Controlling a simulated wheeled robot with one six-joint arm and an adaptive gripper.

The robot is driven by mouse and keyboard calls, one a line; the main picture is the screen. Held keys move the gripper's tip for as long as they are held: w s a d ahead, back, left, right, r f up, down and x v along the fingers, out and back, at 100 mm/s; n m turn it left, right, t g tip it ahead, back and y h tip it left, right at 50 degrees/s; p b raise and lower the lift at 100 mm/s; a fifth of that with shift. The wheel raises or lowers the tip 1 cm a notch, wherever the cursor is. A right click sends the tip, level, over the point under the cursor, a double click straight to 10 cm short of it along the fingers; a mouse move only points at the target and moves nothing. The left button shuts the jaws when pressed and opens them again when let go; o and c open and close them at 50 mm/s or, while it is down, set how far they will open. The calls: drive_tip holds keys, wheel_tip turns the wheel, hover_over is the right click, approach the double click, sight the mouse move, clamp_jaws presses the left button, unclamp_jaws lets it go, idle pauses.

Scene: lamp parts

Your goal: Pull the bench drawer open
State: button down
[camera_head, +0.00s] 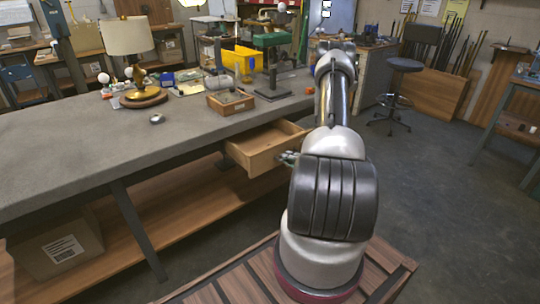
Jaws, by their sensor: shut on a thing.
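The bench drawer (262,151) is a light wooden box under the front edge of the grey workbench (75,150). It stands out from the bench, and its inside shows from above and looks empty. My gripper (286,157) is at the right end of the drawer's front, shut on the drawer's handle. The handle itself and most of the gripper are hidden behind my arm, which fills the middle right of the view.
A lamp with a cream shade (127,38), a small wooden box (230,102) and a yellow bin (243,58) stand on the bench. A cardboard box (60,243) sits on the lower shelf. A stool (403,66) stands at the back right. The floor at right is clear.

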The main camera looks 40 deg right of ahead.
drive_tip(key=f+v, duration=0.1)
drive_tip(key=v, duration=0.6)
drive_tip(key=shift+s+f, duration=0.25)
drive_tip(key=shift+s, duration=0.2)
drive_tip(key=c, duration=1.5)
unclamp_jaws()
drive_tip(key=v, duration=1.2)
